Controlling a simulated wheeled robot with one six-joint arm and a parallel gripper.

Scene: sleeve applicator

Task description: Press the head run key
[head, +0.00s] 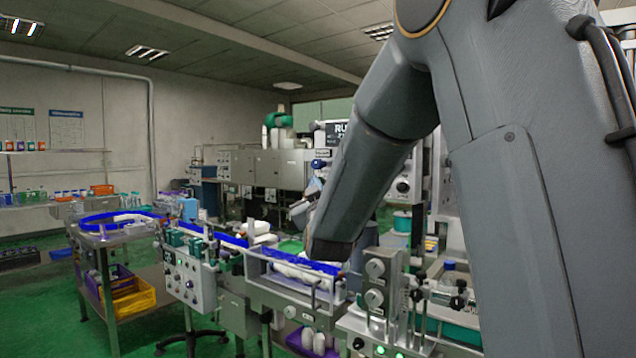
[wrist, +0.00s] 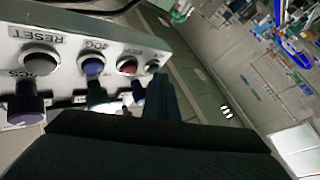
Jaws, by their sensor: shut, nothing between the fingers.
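In the wrist view a pale control panel (wrist: 115,40) shows upside down. A row of round keys runs along it: a grey one (wrist: 40,60) labelled RESET, a blue one (wrist: 92,66) labelled JOG, a red one (wrist: 127,67) and a small greenish one (wrist: 152,67) at the far end. The label of the last is too small to read, so I cannot tell surely which is the head run key. My gripper (wrist: 158,88) is shut and empty, its tip close to the greenish key; contact cannot be told. In the head view my arm hides the gripper.
A purple-black knob (wrist: 27,105) and dark knobs stick out beside the keys, near my gripper. In the head view the conveyor line (head: 290,285) with white bottles runs below my arm, and a grey post with round knobs (head: 376,285) stands right of it.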

